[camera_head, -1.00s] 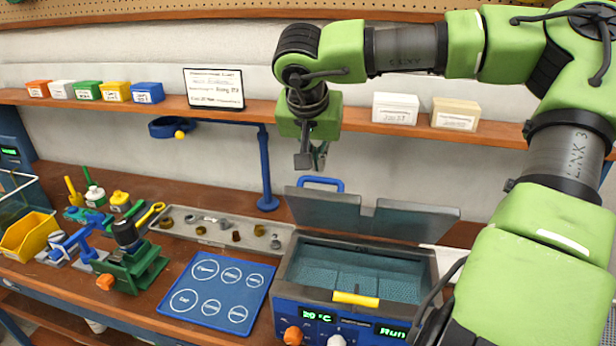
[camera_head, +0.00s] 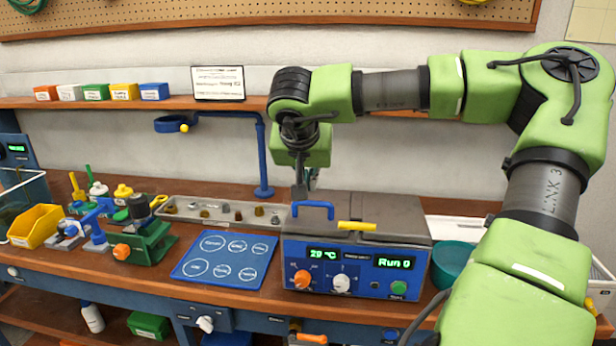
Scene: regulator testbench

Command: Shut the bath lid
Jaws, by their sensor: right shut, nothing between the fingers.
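The bath is a blue-fronted box (camera_head: 355,262) with green readouts, knobs and a green button, right of centre on the bench. Its grey lid (camera_head: 395,208) lies flat over the top, and no water shows. A blue handle (camera_head: 313,204) stands at the lid's left side, and a yellow bar (camera_head: 357,226) sits at the front edge. My right gripper (camera_head: 304,192) points down at the lid's left, by the blue handle. It is shut and empty; its tips are partly hidden there, so I cannot tell whether they touch. My left gripper is out of view.
A blue mat with circles (camera_head: 225,258) lies left of the bath. A grey parts tray (camera_head: 225,212) and a blue post (camera_head: 262,160) stand behind. A green vise (camera_head: 143,240) is further left. A teal bowl (camera_head: 452,262) stands to the right, partly behind my arm.

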